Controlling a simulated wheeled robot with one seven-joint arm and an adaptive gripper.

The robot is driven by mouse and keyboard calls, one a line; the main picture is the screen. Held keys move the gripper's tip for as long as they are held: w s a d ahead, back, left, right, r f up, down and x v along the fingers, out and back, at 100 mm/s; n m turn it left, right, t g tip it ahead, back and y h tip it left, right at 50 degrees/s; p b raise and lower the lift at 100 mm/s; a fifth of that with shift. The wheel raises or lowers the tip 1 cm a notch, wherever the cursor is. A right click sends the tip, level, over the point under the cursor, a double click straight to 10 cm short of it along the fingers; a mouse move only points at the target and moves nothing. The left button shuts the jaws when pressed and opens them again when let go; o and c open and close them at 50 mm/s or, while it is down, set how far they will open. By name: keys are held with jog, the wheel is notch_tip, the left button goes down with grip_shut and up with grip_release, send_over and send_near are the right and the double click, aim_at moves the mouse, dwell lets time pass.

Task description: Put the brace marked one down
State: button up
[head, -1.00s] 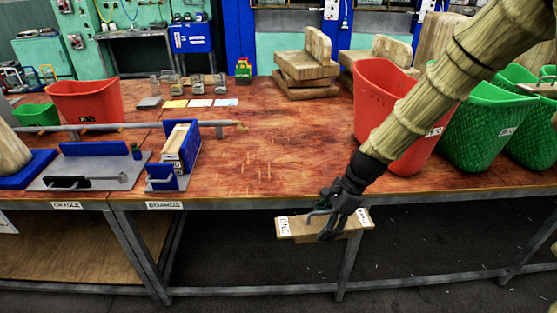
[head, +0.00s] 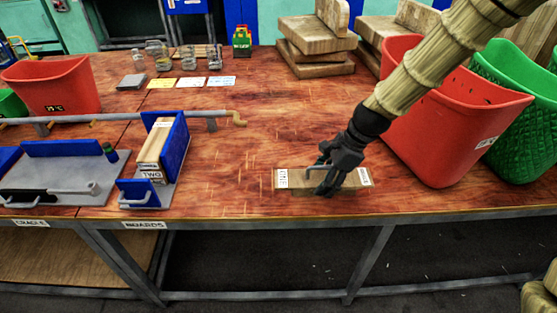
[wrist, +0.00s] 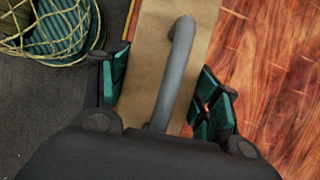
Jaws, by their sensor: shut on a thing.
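The brace marked one (head: 349,182) is a pale wooden board with white labels at its ends and a grey bar handle on top. In the head view it appears over the front edge of the red-brown table (head: 260,130); whether it touches the top I cannot tell. My gripper (head: 325,178) is shut on the brace. In the wrist view the brace (wrist: 150,60) and its handle (wrist: 175,65) lie between my gripper's green fingers (wrist: 160,95), with table on the right and dark floor on the left.
A red bin (head: 440,120) and a green bin (head: 515,110) stand to the right. A blue holder (head: 178,150) with boards, one marked two, stands left. Cards (head: 191,83) and jars lie farther back. The middle of the table is clear.

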jog(key=p, duration=0.3)
send_over(267, 186)
jog(key=d, duration=0.2)
jog(key=shift+w+a+f, duration=0.15)
jog(key=shift+a+f, duration=0.1)
jog(key=shift+f, duration=2.15)
jog(key=shift+f, duration=0.1)
jog(key=o, duration=1.6)
jog(key=shift+c, duration=0.2)
jog(key=b+v, duration=0.1)
jog(key=v, duration=1.1)
